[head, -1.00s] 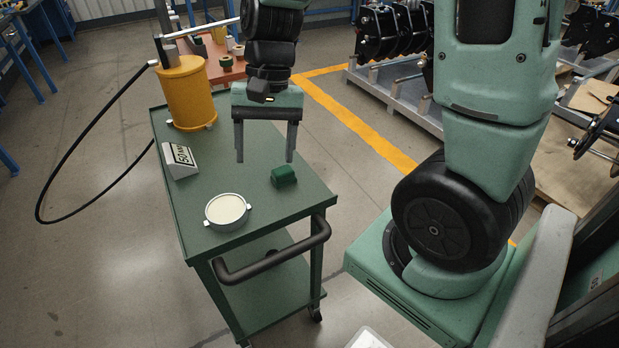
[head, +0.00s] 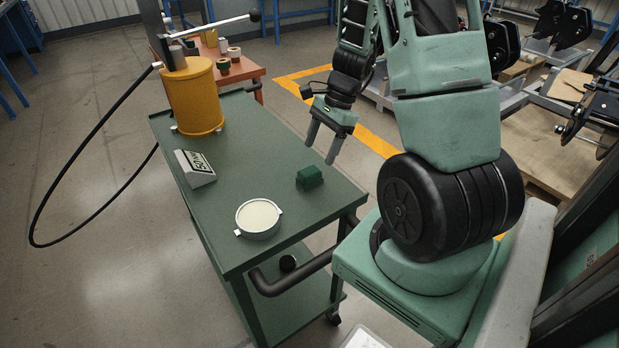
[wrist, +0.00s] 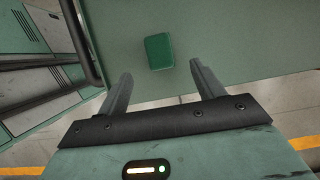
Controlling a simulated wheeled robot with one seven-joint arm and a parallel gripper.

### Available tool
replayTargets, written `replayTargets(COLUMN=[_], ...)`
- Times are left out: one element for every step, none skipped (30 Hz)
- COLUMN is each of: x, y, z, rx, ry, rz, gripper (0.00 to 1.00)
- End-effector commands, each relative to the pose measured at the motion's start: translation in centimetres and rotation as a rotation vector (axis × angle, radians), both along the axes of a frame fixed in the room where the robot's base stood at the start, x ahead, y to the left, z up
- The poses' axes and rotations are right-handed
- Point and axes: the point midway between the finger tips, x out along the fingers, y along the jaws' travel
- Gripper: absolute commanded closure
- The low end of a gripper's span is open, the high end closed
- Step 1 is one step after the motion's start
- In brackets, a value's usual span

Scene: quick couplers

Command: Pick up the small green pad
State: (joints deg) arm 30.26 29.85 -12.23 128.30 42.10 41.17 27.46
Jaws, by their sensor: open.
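The small green pad (head: 309,177) is a dark green block lying on the green cart top (head: 225,183), close to its right edge. My gripper (head: 321,148) is open and empty, above and beyond the pad near the cart's right edge. In the wrist view the pad (wrist: 159,52) appears ahead of the fingertips, roughly between the lines of the two fingers. My gripper (wrist: 157,78) does not touch it there. The whole top of the pad shows.
A round white-faced dish (head: 258,218) stands left of the pad. A wedge-shaped sign (head: 195,168) and a yellow cylinder pump (head: 193,98) with a black hose stand farther left. The cart's black handle (head: 290,277) is at the near end. An orange table (head: 236,70) is behind.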

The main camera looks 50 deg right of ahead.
Motion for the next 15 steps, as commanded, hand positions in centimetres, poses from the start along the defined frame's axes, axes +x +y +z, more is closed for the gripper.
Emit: replayTargets(x=[0.0, 0.1, 0.1, 0.2, 0.2, 0.2, 0.2, 0.2, 0.3, 0.3, 0.4, 0.4, 0.5, 0.5, 0.6], y=[0.4, 0.5, 0.7, 0.8, 0.9, 0.9, 1.0, 1.0, 1.2, 1.4, 1.6, 1.9, 2.1, 2.4, 2.7], z=[-1.0, -1.3, -1.7, -2.0, -2.2, -2.4, -2.5, -2.6, -2.8, -3.0, -3.3, -3.8, -4.3, -4.7, -5.2], rx=[0.003, 0.003, 0.002, 0.002, 0.002, 0.000, 0.000, 0.000, 0.000, 0.001, 0.001, 0.002, 0.002, 0.003, 0.002], ry=[0.004, 0.003, 0.002, 0.002, 0.002, 0.001, 0.001, 0.001, 0.001, 0.001, 0.001, 0.002, 0.003, 0.003, 0.002], rz=[0.000, 0.000, 0.000, 0.000, 0.000, 0.000, 0.000, 0.000, 0.000, 0.000, 0.002, 0.001, 0.002, 0.002, 0.001], gripper=[0.33, 0.33, 0.33, 0.33, 0.33, 0.33, 0.33, 0.33, 0.33, 0.33, 0.33, 0.33, 0.33, 0.33, 0.33])
